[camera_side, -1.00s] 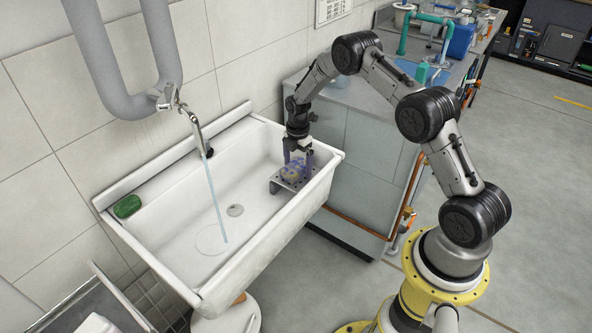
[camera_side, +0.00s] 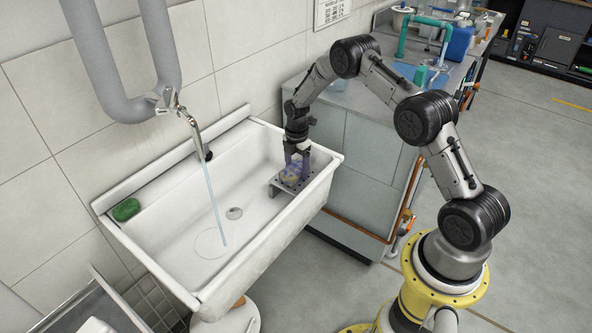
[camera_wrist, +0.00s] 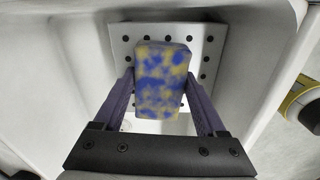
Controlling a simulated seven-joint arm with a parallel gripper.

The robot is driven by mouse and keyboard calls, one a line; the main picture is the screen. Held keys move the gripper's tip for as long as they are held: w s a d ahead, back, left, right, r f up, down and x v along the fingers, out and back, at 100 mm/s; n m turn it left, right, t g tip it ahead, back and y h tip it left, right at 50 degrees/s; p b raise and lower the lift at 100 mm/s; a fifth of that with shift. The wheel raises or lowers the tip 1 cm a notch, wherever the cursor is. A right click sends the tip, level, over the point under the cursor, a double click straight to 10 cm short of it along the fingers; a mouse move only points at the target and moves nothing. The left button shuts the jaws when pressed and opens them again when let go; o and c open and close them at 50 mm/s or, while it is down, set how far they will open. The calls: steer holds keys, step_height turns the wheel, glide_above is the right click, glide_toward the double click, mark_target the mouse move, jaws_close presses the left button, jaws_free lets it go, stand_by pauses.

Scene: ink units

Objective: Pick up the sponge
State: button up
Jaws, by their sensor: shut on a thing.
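The sponge (camera_wrist: 162,75) is a yellow block with blue blotches. In the wrist view it lies between the two fingers of my gripper (camera_wrist: 160,85), which are closed against its sides. In the side view my gripper (camera_side: 297,168) points down at the sponge (camera_side: 292,175), which is partly hidden by the fingers. The sponge is at a metal plate with holes (camera_wrist: 205,40), a small stand (camera_side: 304,187) in the right end of the sink. I cannot tell whether the sponge is touching the plate.
The white sink (camera_side: 175,204) surrounds the stand, and its walls are close to my gripper. Water runs from a tap (camera_side: 195,128) on the left. A green block (camera_side: 126,209) sits on the sink's left corner. A grey cabinet (camera_side: 362,165) stands to the right.

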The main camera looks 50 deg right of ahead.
steer(key=shift+r, duration=0.6)
steer(key=s+a+r, duration=0.2)
steer(key=s+r, duration=0.3)
steer(key=s, duration=0.1)
steer(key=s+a+r, duration=0.2)
steer(key=s+r, duration=0.4)
steer(key=s, duration=0.1)
steer(key=shift+a+r, duration=0.3)
steer(key=shift+a, duration=0.05)
steer(key=shift+s, duration=0.1)
